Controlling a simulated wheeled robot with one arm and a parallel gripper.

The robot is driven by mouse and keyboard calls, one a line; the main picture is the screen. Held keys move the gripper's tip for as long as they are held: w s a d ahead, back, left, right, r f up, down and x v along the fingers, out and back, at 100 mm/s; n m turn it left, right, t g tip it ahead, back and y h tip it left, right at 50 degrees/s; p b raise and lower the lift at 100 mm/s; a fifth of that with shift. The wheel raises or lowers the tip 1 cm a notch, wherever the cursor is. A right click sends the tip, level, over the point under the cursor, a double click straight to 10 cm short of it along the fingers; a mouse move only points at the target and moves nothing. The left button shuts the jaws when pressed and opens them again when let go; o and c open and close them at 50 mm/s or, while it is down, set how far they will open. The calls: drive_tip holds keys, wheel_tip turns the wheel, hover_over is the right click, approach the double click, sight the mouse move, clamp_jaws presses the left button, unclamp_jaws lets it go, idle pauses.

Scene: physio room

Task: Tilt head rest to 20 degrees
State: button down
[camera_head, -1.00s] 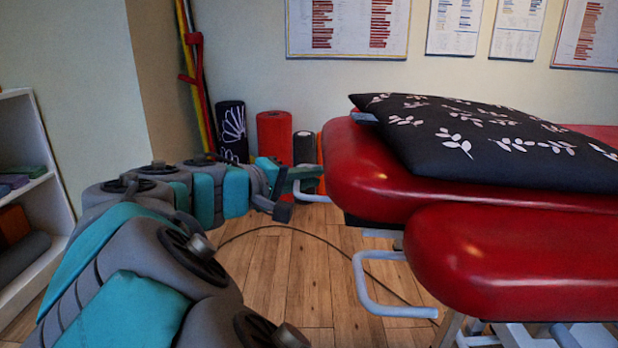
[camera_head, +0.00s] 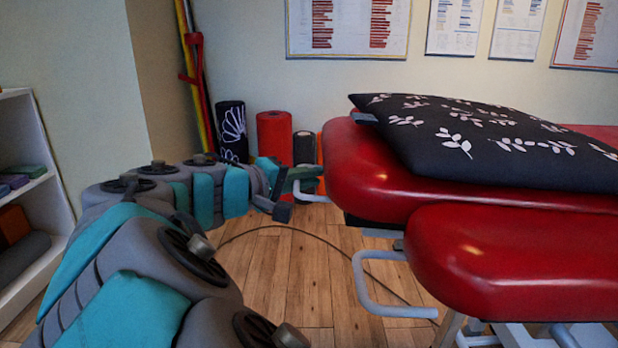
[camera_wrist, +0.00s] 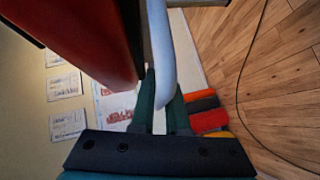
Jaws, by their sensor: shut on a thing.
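The red padded head rest (camera_head: 365,180) is at the left end of the couch. A pale metal handle (camera_head: 316,198) sticks out from under its left end. My gripper (camera_head: 298,184) is at that handle, left of the head rest. In the wrist view the pale handle (camera_wrist: 163,60) runs down between the two green fingers of my gripper (camera_wrist: 160,98), and they are shut on it. The red edge of the head rest (camera_wrist: 95,35) is close to the left of the fingers. The tilt angle of the head rest cannot be read exactly.
A black leaf-patterned pillow (camera_head: 480,140) lies on the head rest. A second red pad (camera_head: 520,255) with a lower pale handle (camera_head: 372,300) is in front. A cable (camera_head: 290,228) lies on the wooden floor. Rolls (camera_head: 274,138) stand by the wall; a shelf (camera_head: 40,150) is at left.

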drive_tip(key=shift+r, duration=0.1)
drive_tip(key=r+p, duration=0.2)
drive_tip(key=r, duration=0.2)
drive_tip(key=d+r+m+y+p, duration=0.1)
drive_tip(key=r, duration=0.3)
drive_tip(key=d+r+y+p, duration=0.1)
drive_tip(key=r+p, duration=0.1)
drive_tip(key=r, duration=0.2)
drive_tip(key=shift+d+r+m+g+p, duration=0.1)
drive_tip(key=shift+d+m+g+p, duration=0.2)
drive_tip(key=shift+g, duration=0.1)
drive_tip(key=c, duration=1.2)
unclamp_jaws()
drive_tip(key=shift+a, duration=0.1)
